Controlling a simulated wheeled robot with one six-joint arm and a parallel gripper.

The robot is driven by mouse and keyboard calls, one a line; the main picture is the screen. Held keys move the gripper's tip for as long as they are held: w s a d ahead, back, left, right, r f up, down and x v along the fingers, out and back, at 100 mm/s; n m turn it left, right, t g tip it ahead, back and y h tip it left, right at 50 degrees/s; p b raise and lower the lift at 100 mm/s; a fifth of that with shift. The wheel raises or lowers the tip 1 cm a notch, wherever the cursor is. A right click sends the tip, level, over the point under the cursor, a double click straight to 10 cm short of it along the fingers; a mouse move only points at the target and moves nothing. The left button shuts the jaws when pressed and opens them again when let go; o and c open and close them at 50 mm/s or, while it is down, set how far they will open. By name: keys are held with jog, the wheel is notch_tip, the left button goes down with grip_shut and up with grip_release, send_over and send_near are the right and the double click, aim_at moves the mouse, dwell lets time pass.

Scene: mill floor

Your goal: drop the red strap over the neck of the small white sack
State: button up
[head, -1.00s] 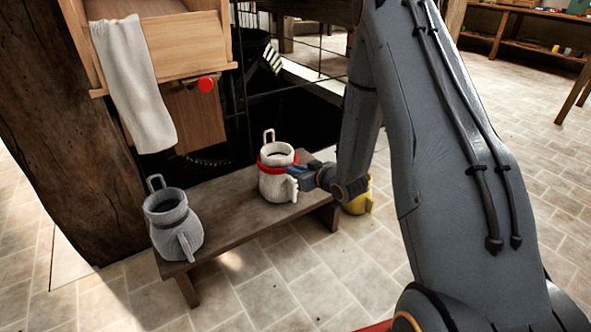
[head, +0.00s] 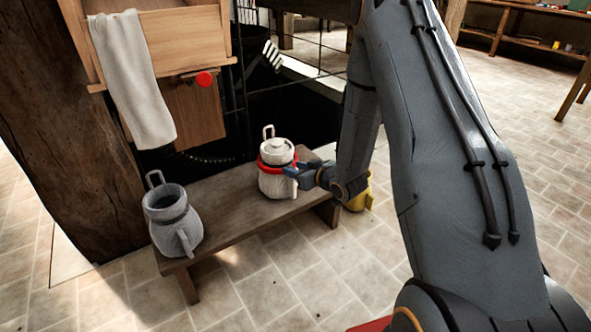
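The small white sack (head: 274,186) stands upright on the wooden bench, towards its right end. Its top shows pale and rounded with a small knob, and a wire loop stands behind it. The red strap (head: 265,167) forms a ring around the sack's upper part, a little below the top. Its far side is hidden. My gripper (head: 289,172) is at the right side of the sack, with its fingertips at the strap's right edge. The fingers are too small and too close to the strap to tell whether they grip it.
A grey sack (head: 176,225) with an open top stands on the bench's (head: 225,210) left end. A yellow object (head: 361,192) is on the floor behind my gripper. A wooden chute with a white cloth (head: 130,85) and a red knob (head: 204,80) rises behind the bench.

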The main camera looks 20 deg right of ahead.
jog(key=p+v, duration=0.2)
jog(key=v, duration=0.5)
jog(key=shift+s+d+r, duration=0.15)
jog(key=shift+s+r, duration=0.05)
jog(key=shift+s, duration=0.15)
dwell(0.5)
